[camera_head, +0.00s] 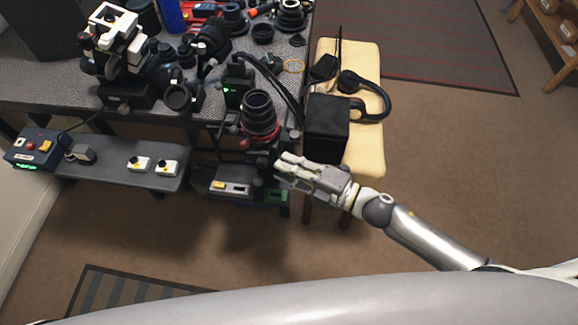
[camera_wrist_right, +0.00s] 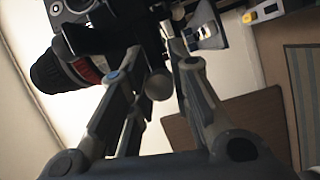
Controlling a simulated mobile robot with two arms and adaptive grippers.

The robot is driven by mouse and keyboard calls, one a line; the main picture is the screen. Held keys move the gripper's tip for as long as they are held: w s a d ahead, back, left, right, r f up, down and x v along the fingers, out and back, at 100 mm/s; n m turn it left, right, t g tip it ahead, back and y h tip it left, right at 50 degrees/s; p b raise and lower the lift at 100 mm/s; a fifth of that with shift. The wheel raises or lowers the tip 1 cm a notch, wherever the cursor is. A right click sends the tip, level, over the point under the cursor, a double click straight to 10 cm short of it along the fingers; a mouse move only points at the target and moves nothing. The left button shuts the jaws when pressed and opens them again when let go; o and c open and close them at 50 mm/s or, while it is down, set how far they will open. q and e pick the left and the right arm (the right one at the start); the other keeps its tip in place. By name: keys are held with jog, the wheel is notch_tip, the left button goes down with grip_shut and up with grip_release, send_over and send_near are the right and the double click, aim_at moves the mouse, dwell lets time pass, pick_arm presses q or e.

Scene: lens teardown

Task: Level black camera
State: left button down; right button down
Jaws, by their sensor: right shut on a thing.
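The black camera with its red-ringed lens (camera_head: 259,112) is at the front right edge of the bench in the head view. In the right wrist view its lens (camera_wrist_right: 57,75) points left, and the dark body shows at the top. My right gripper (camera_head: 279,168) is just below and right of the lens. In the wrist view its fingers (camera_wrist_right: 158,58) close on a dark part under the camera, apparently its mount. A round grey knob (camera_wrist_right: 158,86) shows between the fingers. The exact contact is partly hidden by dark shapes. My left gripper is out of view.
A black box (camera_head: 326,128) and headphones (camera_head: 374,96) lie on a pale stool right of the bench. A white device (camera_head: 113,30) and many lens parts crowd the bench. A lower shelf (camera_head: 105,172) holds small switches. The carpet in front is clear.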

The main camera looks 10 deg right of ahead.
aim_at(295, 135)
jog(key=shift+r+m+p, duration=0.3)
jog(key=shift+p, duration=0.55)
jog(key=r+m+g+p, duration=0.1)
jog(key=p, duration=0.3)
jog(key=w+r+m+p, duration=0.1)
jog(key=m+p, duration=0.1)
jog(key=p, duration=0.2)
jog(key=r+m+g+h+p, duration=0.1)
jog(key=p, duration=0.3)
jog(key=shift+w+d+r+m+g, duration=0.3)
jog(key=shift+w, duration=0.05)
jog(key=m+p, duration=0.1)
jog(key=p, duration=0.1)
jog(key=w+r+m+g+p, duration=0.1)
jog(key=p, duration=0.1)
jog(key=shift+w+d+r, duration=0.15)
jog(key=shift+w+d, duration=0.05)
jog(key=shift+w, duration=0.1)
jog(key=shift+w+d+r+m+g+p, duration=0.15)
jog(key=shift+w+m+g+p, duration=0.3)
jog(key=shift+m+g+p, duration=0.2)
jog(key=shift+w+d+r+m+g, duration=0.1)
jog(key=shift+w+m+g, duration=0.25)
jog(key=shift+w+m, duration=0.1)
jog(key=shift+w+d+r+m+g, duration=0.1)
jog(key=shift+w+d+m+g, duration=0.05)
jog(key=shift+w+m+g, duration=0.55)
jog(key=shift+w+d+m+g+y+b, duration=0.25)
jog(key=shift+w+m+g+b, duration=0.3)
jog(key=shift+w+m, duration=0.45)
